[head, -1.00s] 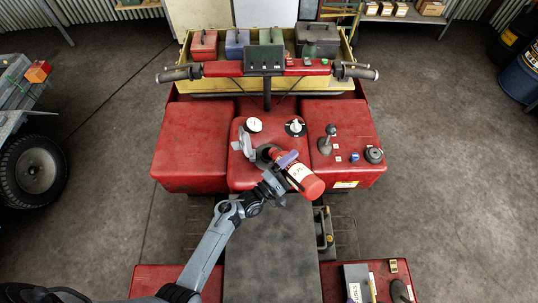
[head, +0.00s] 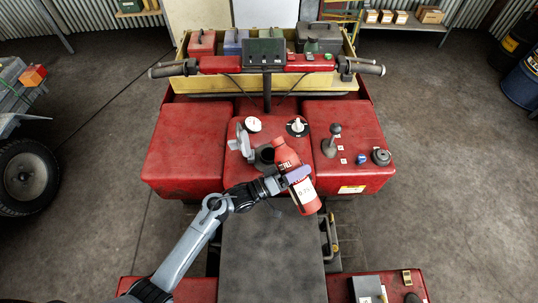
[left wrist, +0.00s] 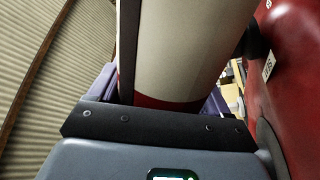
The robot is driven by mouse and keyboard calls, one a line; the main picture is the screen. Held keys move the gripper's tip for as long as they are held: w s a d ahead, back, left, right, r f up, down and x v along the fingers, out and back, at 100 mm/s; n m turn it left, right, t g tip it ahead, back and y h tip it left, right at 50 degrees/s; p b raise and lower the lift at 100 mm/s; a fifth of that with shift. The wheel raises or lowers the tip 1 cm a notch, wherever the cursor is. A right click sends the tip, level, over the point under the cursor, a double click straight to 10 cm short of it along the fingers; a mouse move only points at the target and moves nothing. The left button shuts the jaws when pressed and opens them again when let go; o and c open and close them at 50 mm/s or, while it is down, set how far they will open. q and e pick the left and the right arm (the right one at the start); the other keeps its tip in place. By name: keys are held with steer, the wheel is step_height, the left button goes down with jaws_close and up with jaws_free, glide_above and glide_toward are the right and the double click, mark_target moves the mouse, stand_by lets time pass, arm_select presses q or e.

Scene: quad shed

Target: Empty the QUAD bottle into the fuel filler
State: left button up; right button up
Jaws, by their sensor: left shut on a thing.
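The red bottle (head: 296,177) with a white label is held in my left gripper (head: 293,178), shut around its middle. In the head view the bottle leans, its upper end toward the upper left and its wider base toward the lower right. The dark round fuel filler (head: 264,157) lies just left of the bottle's upper end, its grey flap (head: 243,143) standing open. The bottle appears to be beside the opening, not in it. The left wrist view shows the bottle's white label (left wrist: 185,50) and a red band between the jaws. My right gripper is out of view.
The red tank top carries a white gauge (head: 253,124), a black-and-white knob (head: 297,127), and a lever (head: 331,141) at the right. Handlebars (head: 266,66) cross behind. The dark seat (head: 270,245) is in front. A yellow rack (head: 178,72) holds several cases.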

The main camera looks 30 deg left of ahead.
mark_target(295, 155)
arm_select(q)
steer(key=r+m+p, duration=0.2)
steer(key=a+r+m+g+p, duration=0.1)
steer(key=r+m+p, duration=0.1)
steer(key=r, duration=0.1)
steer(key=w+r+m+p, duration=0.1)
steer(key=r+m+p, duration=0.1)
steer(key=shift+a+r+g, duration=0.25)
steer(key=shift+r+g, duration=0.15)
steer(key=shift+f+m, duration=0.15)
steer(key=shift+m, duration=0.65)
steer(key=shift+a+m+g, duration=0.1)
steer(key=shift+m+g, duration=0.4)
steer(key=shift+m, duration=0.7)
steer(key=shift+w+a+f+m+b, duration=0.15)
steer(key=shift+f+m+b, duration=0.4)
steer(key=shift+f+m, duration=0.5)
steer(key=shift+r, duration=0.1)
